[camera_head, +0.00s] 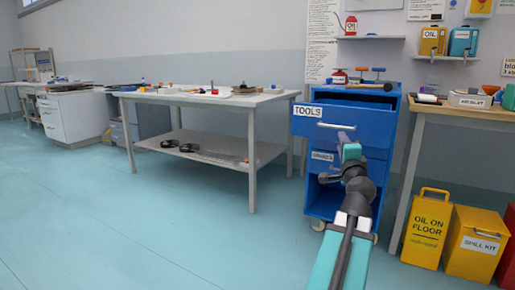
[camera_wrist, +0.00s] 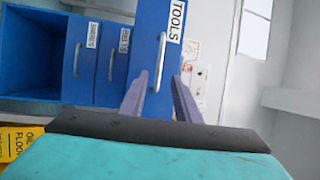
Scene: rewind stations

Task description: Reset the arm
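My arm (camera_head: 345,240) reaches forward from the bottom of the head view toward the blue tool cabinet (camera_head: 312,198). My gripper (camera_head: 346,137) is in front of the drawer labelled TOOLS (camera_head: 308,111), near its handle (camera_head: 336,127). In the wrist view, my gripper (camera_wrist: 159,95) is open, with two purple-grey fingers apart. The pale handle (camera_wrist: 161,62) of the TOOLS drawer lies between the fingers in the picture; I cannot tell whether they touch it. The TOOLS drawer stands out from the cabinet, with a dark opening above it. Lower drawers (camera_wrist: 112,66) look shut.
A workbench (camera_head: 200,98) with small items stands left of the cabinet. A wooden table (camera_head: 460,109) is to the right, with a yellow OIL ON FLOOR bin (camera_head: 427,230) and a SPILL KIT bin (camera_head: 476,243) below. The blue-green floor (camera_head: 150,225) at left is clear.

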